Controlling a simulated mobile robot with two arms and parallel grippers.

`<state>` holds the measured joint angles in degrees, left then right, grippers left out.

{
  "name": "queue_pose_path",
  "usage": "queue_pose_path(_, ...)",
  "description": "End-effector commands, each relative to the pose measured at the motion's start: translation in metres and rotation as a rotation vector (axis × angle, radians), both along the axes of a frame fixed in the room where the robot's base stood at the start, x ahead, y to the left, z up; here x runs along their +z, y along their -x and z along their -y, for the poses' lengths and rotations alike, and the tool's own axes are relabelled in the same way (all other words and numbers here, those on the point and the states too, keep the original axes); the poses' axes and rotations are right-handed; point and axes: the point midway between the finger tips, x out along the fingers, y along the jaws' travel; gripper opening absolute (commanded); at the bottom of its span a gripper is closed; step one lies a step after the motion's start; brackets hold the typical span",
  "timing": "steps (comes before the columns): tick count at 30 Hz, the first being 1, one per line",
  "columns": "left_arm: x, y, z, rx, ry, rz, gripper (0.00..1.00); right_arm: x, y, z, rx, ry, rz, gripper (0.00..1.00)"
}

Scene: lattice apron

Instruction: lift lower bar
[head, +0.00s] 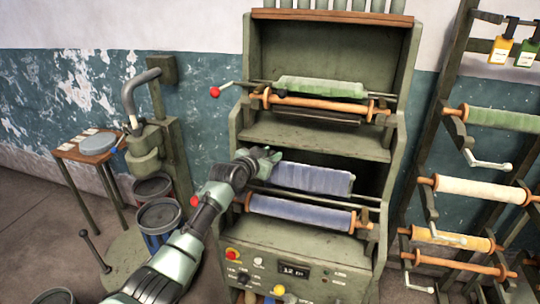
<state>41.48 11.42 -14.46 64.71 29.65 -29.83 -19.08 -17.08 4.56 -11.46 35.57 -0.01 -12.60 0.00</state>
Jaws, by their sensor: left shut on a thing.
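The green machine (365,150) has two tiers of rollers. On its lower tier, a dark lower bar (365,206) runs between a blue cloth strip (315,179) and a blue-wrapped roller (300,213) with wooden ends. My left gripper (264,158) is at the left end of the cloth strip, shut on what seems to be part of the lower bar; the fingers and arm hide the grip. A red knob (194,201) shows beside my left arm. My right gripper is out of view.
The upper tier holds a green cloth (322,87), a wooden roller (320,103) and a red-knobbed crank (214,92). A control panel (310,274) is below. A rack of rollers (478,189) stands at right; a small table (72,152) and buckets (160,214) at left.

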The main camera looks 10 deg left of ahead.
Motion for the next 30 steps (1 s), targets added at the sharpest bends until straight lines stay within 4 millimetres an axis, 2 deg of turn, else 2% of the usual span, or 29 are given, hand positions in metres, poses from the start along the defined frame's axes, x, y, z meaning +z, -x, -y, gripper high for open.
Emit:
queue_pose_path(1, 0.018, -0.004, -0.004, 0.008, 0.003, 0.034, 0.00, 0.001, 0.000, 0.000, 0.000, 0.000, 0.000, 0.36)
queue_pose_path(2, 0.018, -0.004, -0.004, 0.008, 0.003, 0.035, 0.00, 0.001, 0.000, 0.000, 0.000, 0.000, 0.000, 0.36)
queue_pose_path(3, 0.018, -0.004, -0.004, 0.008, 0.003, 0.035, 0.36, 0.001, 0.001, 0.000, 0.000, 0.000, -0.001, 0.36)
queue_pose_path(5, 0.017, -0.004, -0.004, 0.007, 0.002, 0.033, 0.52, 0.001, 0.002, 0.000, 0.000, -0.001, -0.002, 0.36)
queue_pose_path(17, 0.010, 0.000, -0.003, 0.003, 0.001, 0.021, 0.52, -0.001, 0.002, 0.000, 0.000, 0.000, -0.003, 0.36)
queue_pose_path(30, 0.023, 0.050, -0.016, 0.004, 0.000, 0.023, 0.52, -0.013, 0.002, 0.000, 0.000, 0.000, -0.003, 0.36)
